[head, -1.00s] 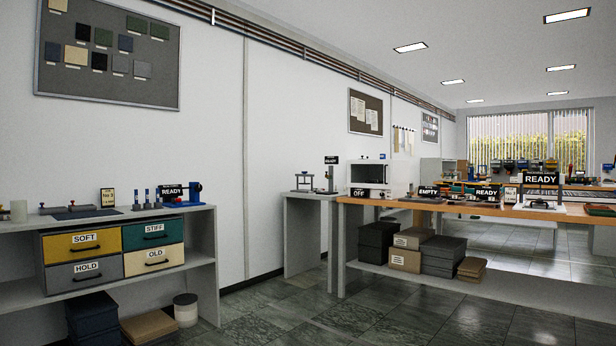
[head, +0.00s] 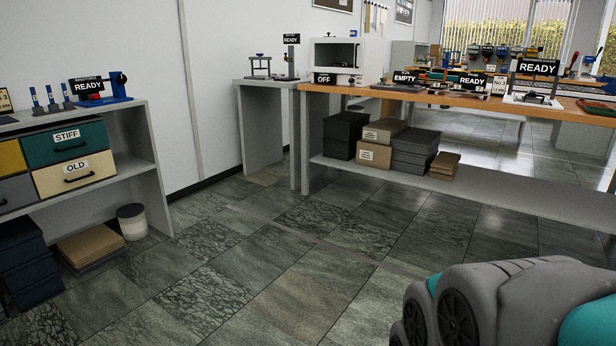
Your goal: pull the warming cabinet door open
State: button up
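The warming cabinet (head: 337,54) is a small white box with a dark front window. It stands on the far bench, a little right of the picture's middle, and its door looks closed. A dark sign reading OFF (head: 325,79) stands at its lower left front. A grey and teal part of my own arm (head: 500,305) shows at the bottom right, far from the cabinet. My gripper is not in view.
A grey shelf unit (head: 150,150) with drawers stands at left. The tiled floor (head: 260,260) between is clear.

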aim_at(359, 41)
jog(key=i+z, duration=0.4)
jog(key=i, duration=1.75)
